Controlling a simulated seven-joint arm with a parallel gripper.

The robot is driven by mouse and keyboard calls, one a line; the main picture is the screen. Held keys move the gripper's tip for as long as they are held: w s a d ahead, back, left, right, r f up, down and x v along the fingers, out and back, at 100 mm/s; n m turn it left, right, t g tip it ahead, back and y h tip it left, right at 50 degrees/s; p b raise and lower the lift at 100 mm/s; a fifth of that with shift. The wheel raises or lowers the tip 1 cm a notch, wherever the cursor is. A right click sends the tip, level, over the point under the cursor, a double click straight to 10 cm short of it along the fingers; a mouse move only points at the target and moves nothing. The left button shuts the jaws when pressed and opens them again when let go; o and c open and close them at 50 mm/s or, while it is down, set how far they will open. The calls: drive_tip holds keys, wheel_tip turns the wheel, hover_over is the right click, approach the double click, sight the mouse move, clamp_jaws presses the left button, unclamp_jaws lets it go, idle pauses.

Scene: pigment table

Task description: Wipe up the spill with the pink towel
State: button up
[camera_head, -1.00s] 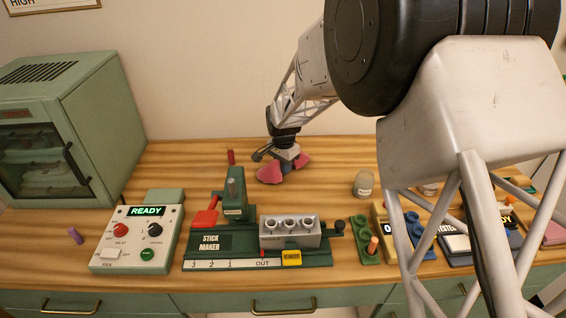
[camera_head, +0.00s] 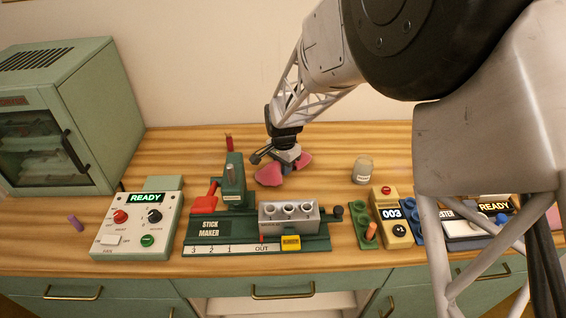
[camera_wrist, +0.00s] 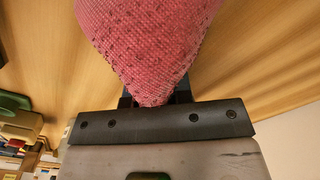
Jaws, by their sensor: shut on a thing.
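The pink towel (camera_head: 269,175) is bunched in my gripper (camera_head: 286,167) at the back middle of the table, behind the stick maker. In the wrist view the towel (camera_wrist: 150,45) fills the space in front of my gripper (camera_wrist: 155,98) and hides the fingertips. My gripper is shut on it. The towel is at or just above the tabletop; I cannot tell if it touches. No spill is visible in either view; the towel and arm may cover it.
The green stick maker (camera_head: 212,240) stands in front of the towel. A small jar (camera_head: 362,170) is to its right and a red stick (camera_head: 229,142) to its left. A control box (camera_head: 137,225) and green oven (camera_head: 60,115) are at left. A counter (camera_head: 392,215) is at right.

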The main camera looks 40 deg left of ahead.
drive_tip(key=shift+s+d+f, duration=0.25)
drive_tip(key=shift+s+d+r, duration=0.2)
drive_tip(key=shift+s+d, duration=0.05)
drive_tip(key=shift+s+d+f, duration=0.2)
drive_tip(key=shift+s+d+r, duration=0.15)
drive_tip(key=shift+s+d, duration=0.05)
wheel_tip(320, 180, up, 11)
idle(0.4)
drive_tip(key=shift+w, duration=0.2)
